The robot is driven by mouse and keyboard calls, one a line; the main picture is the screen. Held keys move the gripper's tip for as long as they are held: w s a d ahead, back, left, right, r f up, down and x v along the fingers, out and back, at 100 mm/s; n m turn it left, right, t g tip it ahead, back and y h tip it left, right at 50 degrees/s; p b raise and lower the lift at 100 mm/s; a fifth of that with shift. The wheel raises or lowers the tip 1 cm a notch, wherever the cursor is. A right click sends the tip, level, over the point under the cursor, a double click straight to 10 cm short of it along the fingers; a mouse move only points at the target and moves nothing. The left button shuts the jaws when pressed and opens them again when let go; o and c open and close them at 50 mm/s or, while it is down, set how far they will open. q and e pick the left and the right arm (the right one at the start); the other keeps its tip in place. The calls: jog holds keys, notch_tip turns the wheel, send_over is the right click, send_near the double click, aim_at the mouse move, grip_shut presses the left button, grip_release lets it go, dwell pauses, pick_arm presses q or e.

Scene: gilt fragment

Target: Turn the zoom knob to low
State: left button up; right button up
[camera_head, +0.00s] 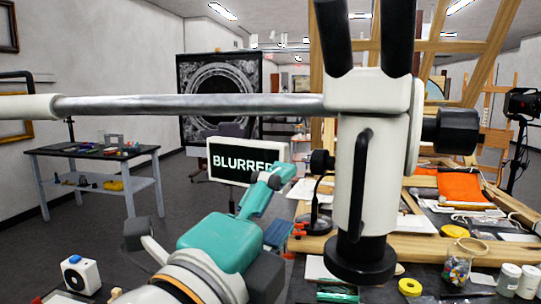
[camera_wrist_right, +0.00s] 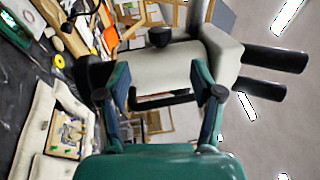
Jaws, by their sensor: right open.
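A white microscope (camera_head: 372,112) with black eyepieces hangs on a metal boom. A small black knob (camera_head: 321,162) sticks out at its left side and a larger black knob (camera_head: 457,130) at its right. No marking shows which is the zoom knob. My right gripper (camera_head: 283,172), teal, is just left of the small knob. In the right wrist view its two fingers (camera_wrist_right: 164,100) are spread and empty, with the microscope body (camera_wrist_right: 165,68) beyond them. A black knob (camera_wrist_right: 159,37) shows there above the gap. Contact cannot be told. My left gripper is not in view.
A monitor (camera_head: 235,163) reading "BLURRED" stands behind my right gripper. The boom (camera_head: 190,104) crosses the head view from the left. The bench at right holds a glass jar (camera_head: 457,262), yellow tape (camera_head: 409,286) and an orange cloth (camera_head: 459,187).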

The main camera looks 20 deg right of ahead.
aim_at(313, 167)
jog(key=p+x, duration=0.3)
jog(key=x, duration=1)
jog(key=shift+w+d, duration=0.15)
jog(key=shift+d, duration=0.15)
